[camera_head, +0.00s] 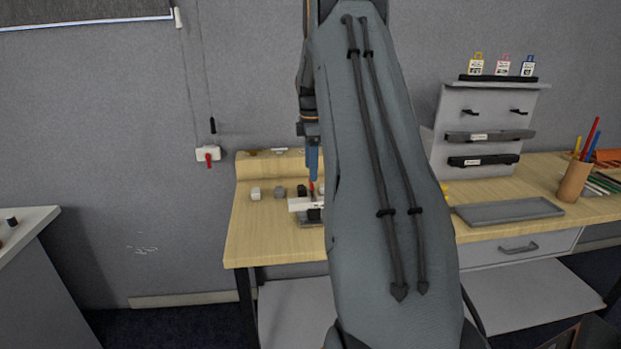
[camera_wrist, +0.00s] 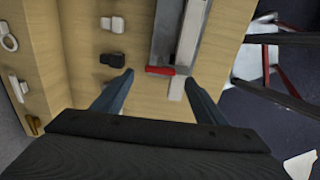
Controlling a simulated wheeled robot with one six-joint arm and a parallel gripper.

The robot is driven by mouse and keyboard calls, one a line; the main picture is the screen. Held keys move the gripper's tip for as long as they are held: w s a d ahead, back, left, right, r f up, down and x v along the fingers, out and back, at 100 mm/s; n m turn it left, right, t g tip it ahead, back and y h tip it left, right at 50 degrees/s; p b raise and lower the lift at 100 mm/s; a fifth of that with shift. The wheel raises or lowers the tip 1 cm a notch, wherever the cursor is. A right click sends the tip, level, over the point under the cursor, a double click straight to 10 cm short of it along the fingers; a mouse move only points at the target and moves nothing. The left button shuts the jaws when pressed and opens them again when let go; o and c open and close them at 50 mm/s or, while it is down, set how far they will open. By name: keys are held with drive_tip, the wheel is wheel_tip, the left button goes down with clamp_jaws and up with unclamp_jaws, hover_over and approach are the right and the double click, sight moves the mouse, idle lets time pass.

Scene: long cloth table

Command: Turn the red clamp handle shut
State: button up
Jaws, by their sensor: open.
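The red clamp handle (camera_wrist: 160,71) shows in the wrist view as a short red bar, ahead of and between my open fingers. It sits at the near end of a grey and white clamp (camera_wrist: 169,35) on the wooden table. In the head view the red handle (camera_head: 311,188) stands just below my gripper (camera_head: 312,172), with the pale clamp body (camera_head: 303,204) under it. In the wrist view my gripper (camera_wrist: 159,82) is open and its fingers are apart from each other, with nothing clearly held. My arm hides part of the clamp area in the head view.
Small white and dark blocks stand beside the clamp, such as a dark block (camera_wrist: 112,60) and a white block (camera_wrist: 112,24). A grey tray (camera_head: 508,212) and a rack (camera_head: 488,130) are to the right. The table's front edge (camera_head: 275,259) is close to the clamp.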

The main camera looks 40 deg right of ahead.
drive_tip(key=shift+r+b, duration=0.4)
drive_tip(key=shift+r, duration=1.45)
drive_tip(key=shift+a, duration=0.15)
